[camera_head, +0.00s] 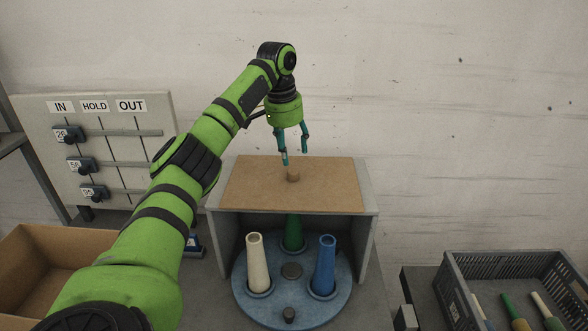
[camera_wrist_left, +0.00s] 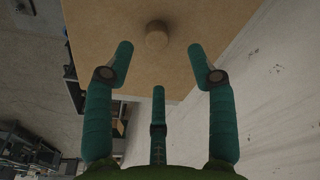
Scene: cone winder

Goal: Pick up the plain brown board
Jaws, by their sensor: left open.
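The plain brown board (camera_head: 255,184) lies flat on top of a grey open-fronted housing (camera_head: 369,232). A short round brown knob (camera_head: 293,176) stands up from its middle. My left gripper (camera_head: 295,161) is open and empty, just above and behind the knob in the head view. In the left wrist view the board (camera_wrist_left: 216,22) fills the top, and the knob (camera_wrist_left: 157,37) shows beyond and between the spread fingers (camera_wrist_left: 159,62). The fingers appear apart from the knob. My right gripper is in neither view.
Under the board, a blue round plate (camera_head: 258,311) holds a white tube (camera_head: 256,262), a blue tube (camera_head: 324,264) and a partly hidden green tube (camera_head: 293,233). A label panel (camera_head: 150,120) stands left, a cardboard box (camera_head: 66,237) front left, a grey crate (camera_head: 455,272) with several tubes right.

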